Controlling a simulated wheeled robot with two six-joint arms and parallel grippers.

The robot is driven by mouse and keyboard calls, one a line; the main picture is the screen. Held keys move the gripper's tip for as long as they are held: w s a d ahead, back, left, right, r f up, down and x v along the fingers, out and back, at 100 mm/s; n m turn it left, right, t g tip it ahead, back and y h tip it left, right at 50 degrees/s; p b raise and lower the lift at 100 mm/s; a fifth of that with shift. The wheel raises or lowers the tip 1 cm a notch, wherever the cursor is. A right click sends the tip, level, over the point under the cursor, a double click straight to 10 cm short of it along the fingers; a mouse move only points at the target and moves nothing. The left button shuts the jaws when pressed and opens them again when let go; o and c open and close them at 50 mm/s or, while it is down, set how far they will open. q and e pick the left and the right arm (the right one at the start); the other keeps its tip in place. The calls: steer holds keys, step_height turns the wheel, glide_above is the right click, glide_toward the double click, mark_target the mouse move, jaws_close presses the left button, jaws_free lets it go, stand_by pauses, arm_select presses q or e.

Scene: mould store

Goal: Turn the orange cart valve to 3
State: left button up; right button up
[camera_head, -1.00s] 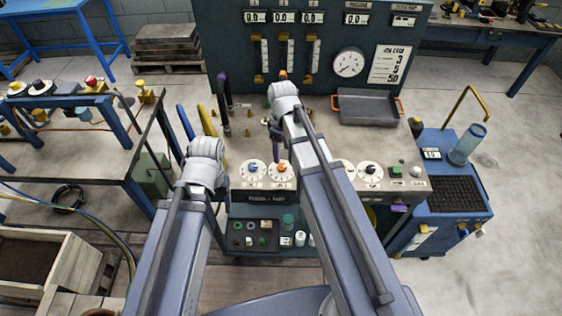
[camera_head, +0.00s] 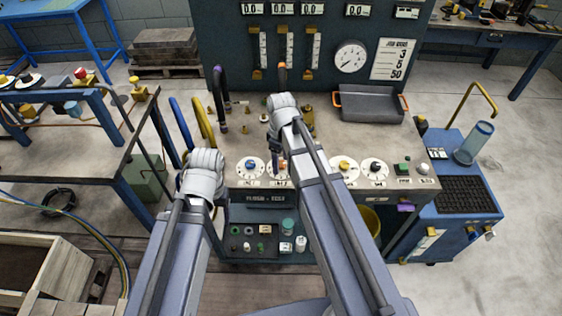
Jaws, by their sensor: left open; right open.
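The orange cart valve (camera_head: 284,167) is a small orange knob on a white round dial on the cart's sloped front panel. The wrist and dark fingers of my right gripper (camera_head: 275,138) hang just above and in front of it and cover part of the dial. I cannot see contact, and the pointer's number is too small to read. My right gripper is open. My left gripper (camera_head: 206,178) is open, left of the panel, with its fingers mostly hidden behind the wrist.
A blue-knob dial (camera_head: 250,166) sits left of the orange one; yellow (camera_head: 344,166) and black (camera_head: 374,168) dials sit right. Curved handles (camera_head: 203,120) and a grey tray (camera_head: 370,105) stand on the cart top. A blue side cart (camera_head: 460,218) is at right.

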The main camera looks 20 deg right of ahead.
jaws_close()
stand_by(0.4)
steer(key=shift+m, duration=0.3)
steer(key=m, duration=0.3)
steer(key=shift+m, duration=0.4)
steer(key=m, duration=1.3)
steer(key=shift+m, duration=0.3)
